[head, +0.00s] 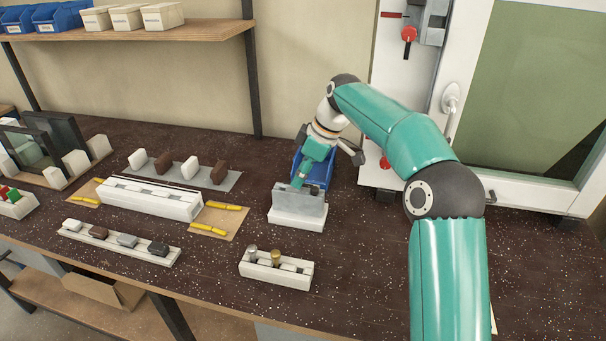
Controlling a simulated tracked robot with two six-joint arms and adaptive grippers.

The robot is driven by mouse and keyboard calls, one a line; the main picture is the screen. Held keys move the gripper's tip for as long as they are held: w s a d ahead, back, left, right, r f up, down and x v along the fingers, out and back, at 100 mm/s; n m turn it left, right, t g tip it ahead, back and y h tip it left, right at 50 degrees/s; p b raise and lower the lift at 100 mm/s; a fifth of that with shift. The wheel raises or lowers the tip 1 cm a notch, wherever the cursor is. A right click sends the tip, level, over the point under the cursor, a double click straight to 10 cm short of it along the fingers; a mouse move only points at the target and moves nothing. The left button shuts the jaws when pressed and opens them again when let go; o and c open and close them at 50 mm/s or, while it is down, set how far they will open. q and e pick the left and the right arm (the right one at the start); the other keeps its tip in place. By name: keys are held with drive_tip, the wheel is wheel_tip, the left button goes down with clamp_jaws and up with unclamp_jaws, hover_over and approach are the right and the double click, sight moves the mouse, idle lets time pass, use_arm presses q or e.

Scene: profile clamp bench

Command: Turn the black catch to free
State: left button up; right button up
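My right gripper (303,178) reaches down from the right over a grey upright plate (305,204) on a white block (297,219). Its fingertips are at the plate's top edge, small and partly covered, so I cannot tell whether they are open or shut, or touching. I cannot make out the black catch clearly; it may be hidden at the gripper's tips. A long white profile (150,198) lies to the left between yellow-handled pieces (208,229). My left gripper is not in view.
A blue bin (325,171) stands close behind the plate. A white holder (275,273) with metal and brass knobs sits in front. Trays of white, brown and grey blocks (118,243) lie left. A white-framed cabinet (520,181) stands right. The bench front right of the holder is clear.

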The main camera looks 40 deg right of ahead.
clamp_jaws()
drive_tip(key=shift+d, duration=0.1)
